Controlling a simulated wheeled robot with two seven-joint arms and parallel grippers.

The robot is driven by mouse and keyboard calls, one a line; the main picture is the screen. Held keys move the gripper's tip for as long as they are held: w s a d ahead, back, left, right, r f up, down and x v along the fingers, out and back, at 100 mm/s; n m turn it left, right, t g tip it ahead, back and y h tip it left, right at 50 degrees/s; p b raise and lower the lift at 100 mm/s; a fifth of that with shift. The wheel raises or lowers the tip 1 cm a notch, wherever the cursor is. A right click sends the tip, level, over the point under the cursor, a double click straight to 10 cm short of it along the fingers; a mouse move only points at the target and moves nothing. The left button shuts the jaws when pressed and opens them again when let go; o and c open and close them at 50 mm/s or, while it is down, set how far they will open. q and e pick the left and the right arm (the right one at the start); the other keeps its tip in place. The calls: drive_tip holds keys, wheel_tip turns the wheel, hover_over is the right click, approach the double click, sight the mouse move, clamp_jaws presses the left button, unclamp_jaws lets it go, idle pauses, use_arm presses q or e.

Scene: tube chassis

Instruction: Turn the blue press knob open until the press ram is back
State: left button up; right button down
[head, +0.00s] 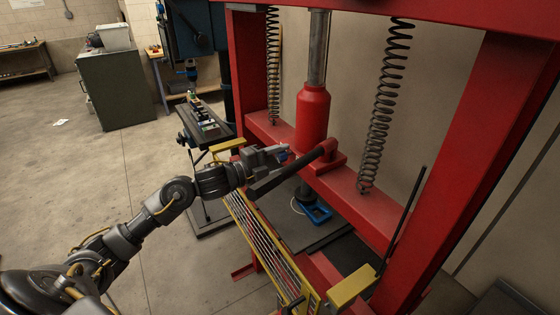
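The red press stands at the centre and right, with a red jack cylinder (313,118) on its crossbeam. The dark press ram (305,194) reaches down below the beam, close above a blue part (315,213) on the press bed. My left gripper (277,154) is at the front of the beam, just left of the jack's base. A small blue piece (283,156), which looks like the press knob, shows at its fingertips. The fingers partly hide it, and I cannot tell whether they grip it. My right gripper is out of view.
Coil springs (385,105) hang either side of the jack.

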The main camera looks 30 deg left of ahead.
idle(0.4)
use_arm(q)
drive_tip(key=b+v, duration=0.3)
drive_tip(key=v, duration=0.8)
drive_tip(key=shift+b, duration=0.35)
drive_tip(key=shift+d, duration=0.1)
